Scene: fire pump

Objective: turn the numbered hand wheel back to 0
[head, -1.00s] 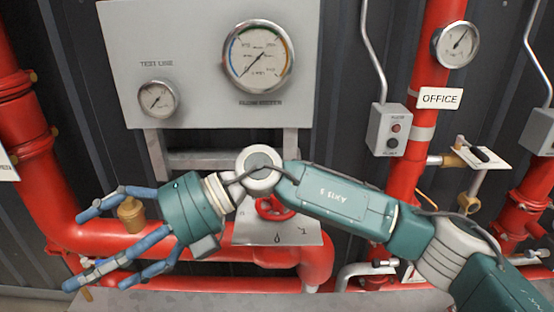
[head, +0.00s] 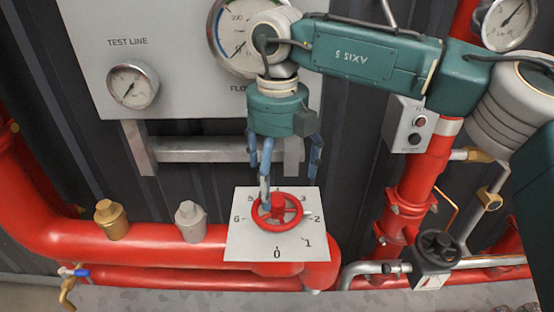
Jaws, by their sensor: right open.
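The red hand wheel (head: 299,221) sits in the middle of a white square plate (head: 247,242) on the red pipe. The plate carries numbers around the wheel: 0 at the bottom, 1 and 2 on the right, 3 upper right, 5 and 6 on the left. The top of the dial is partly hidden by my fingers. I cannot tell which number the wheel points to. My right gripper (head: 288,180) is open and points down over the wheel's far side. One blue finger overlaps the rim at upper left; contact is unclear. My left gripper is not in view.
A grey gauge panel (head: 170,45) stands behind my right arm. A brass cap (head: 111,220) and a grey cap (head: 190,221) stick up from the pipe left of the plate. A black hand wheel (head: 439,248) and a button box (head: 408,126) are on the right.

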